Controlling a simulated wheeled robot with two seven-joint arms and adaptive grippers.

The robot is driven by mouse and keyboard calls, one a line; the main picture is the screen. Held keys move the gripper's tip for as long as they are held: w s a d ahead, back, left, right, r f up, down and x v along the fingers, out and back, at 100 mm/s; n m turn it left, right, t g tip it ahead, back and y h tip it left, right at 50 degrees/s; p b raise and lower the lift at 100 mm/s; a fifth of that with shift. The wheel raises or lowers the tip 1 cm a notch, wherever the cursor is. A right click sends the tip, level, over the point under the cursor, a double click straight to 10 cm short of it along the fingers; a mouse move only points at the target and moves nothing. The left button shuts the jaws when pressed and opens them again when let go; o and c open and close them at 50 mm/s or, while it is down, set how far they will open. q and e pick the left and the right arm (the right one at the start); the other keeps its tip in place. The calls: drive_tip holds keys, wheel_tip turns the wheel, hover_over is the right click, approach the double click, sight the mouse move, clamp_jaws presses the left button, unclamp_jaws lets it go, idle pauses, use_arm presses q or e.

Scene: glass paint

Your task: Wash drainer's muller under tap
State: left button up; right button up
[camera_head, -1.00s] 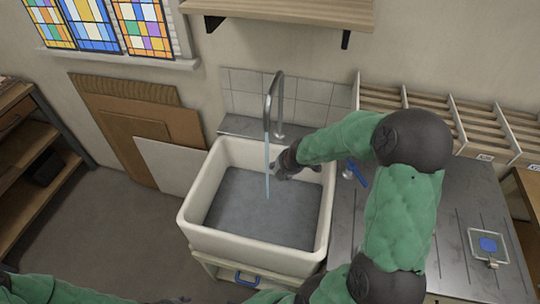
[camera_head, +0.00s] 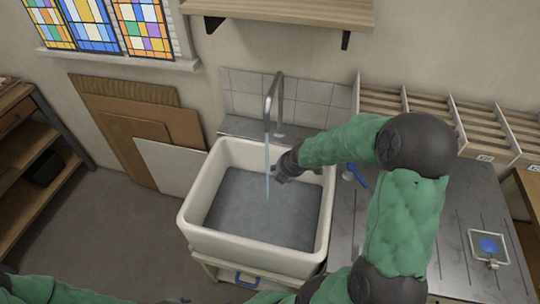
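The tap (camera_head: 271,105) runs a thin stream of water (camera_head: 267,165) down into the white sink (camera_head: 190,222). My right gripper (camera_head: 277,174) is over the back of the sink, beside or touching the stream; whether its fingers are shut on something is too small to tell. I cannot clearly make out a muller in it. A small pale item with a blue part (camera_head: 357,175) is on the metal draining board (camera_head: 455,205), right of the sink; I cannot tell what it is.
A clear square dish or rack (camera_head: 474,240) with a blue patch lies on the draining board's right. Slotted wooden racks (camera_head: 425,100) line the wall. A wooden shelf (camera_head: 280,12) hangs above. The sink's front is clear.

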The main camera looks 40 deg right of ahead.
idle(0.4)
drive_tip(key=shift+s+a+r+p, duration=0.1)
drive_tip(key=shift+s+r+p, duration=0.4)
drive_tip(key=shift+s+r, duration=0.1)
drive_tip(key=s+r+p, duration=0.1)
drive_tip(key=s, duration=0.1)
drive_tip(key=s+a+r+p, duration=0.1)
drive_tip(key=r, duration=0.1)
drive_tip(key=shift+s, duration=0.35)
drive_tip(key=shift+f, duration=0.2)
